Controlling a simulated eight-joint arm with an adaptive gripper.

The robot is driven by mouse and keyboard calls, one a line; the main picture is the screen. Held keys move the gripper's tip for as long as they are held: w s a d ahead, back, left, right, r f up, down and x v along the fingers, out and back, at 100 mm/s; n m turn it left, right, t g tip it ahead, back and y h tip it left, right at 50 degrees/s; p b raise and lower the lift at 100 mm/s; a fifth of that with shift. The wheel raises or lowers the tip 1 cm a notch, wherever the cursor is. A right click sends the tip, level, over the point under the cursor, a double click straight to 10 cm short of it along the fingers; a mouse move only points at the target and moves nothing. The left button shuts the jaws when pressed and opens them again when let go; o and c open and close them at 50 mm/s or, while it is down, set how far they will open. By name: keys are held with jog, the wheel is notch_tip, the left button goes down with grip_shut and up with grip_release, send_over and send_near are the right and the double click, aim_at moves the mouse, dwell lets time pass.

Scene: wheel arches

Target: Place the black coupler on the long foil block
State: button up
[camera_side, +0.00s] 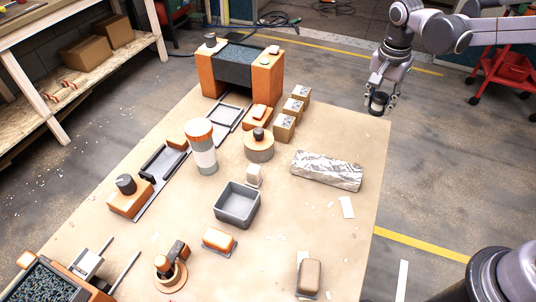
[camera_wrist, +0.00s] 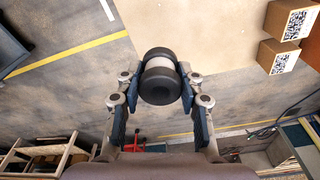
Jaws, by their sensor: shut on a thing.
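My gripper (camera_side: 379,103) is at the upper right in the side view, above the far right corner of the table. It is shut on the black coupler (camera_side: 378,102), a short dark cylinder with a paler band. In the wrist view the coupler (camera_wrist: 160,82) sits between the two fingers of my gripper (camera_wrist: 160,80). The long foil block (camera_side: 327,171) lies on the right part of the table in the side view, a crinkled silver bar. It is apart from my gripper, nearer the side camera, and does not show in the wrist view.
Cardboard boxes with printed codes (camera_side: 284,127) stand left of my gripper. A grey open bin (camera_side: 237,204), a round wooden piece with a dark knob (camera_side: 259,146) and an orange-and-white cylinder (camera_side: 201,148) stand left of the foil block. A white scrap (camera_side: 347,207) lies just below the block.

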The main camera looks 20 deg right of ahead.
jog(key=s+a+r, duration=0.1)
jog(key=s+a, duration=0.3)
jog(key=s, duration=0.2)
send_over(329, 164)
jog(key=shift+n, duration=0.4)
jog(key=f, duration=0.6)
jog(key=shift+s+a+f, duration=0.1)
jog(key=shift+a+f, duration=0.1)
jog(key=shift+f, duration=0.1)
jog(key=shift+a+f, duration=0.1)
jog(key=shift+f, duration=1.95)
jog(key=shift+f, duration=0.15)
jog(key=o, duration=0.9)
jog(key=shift+o, duration=0.2)
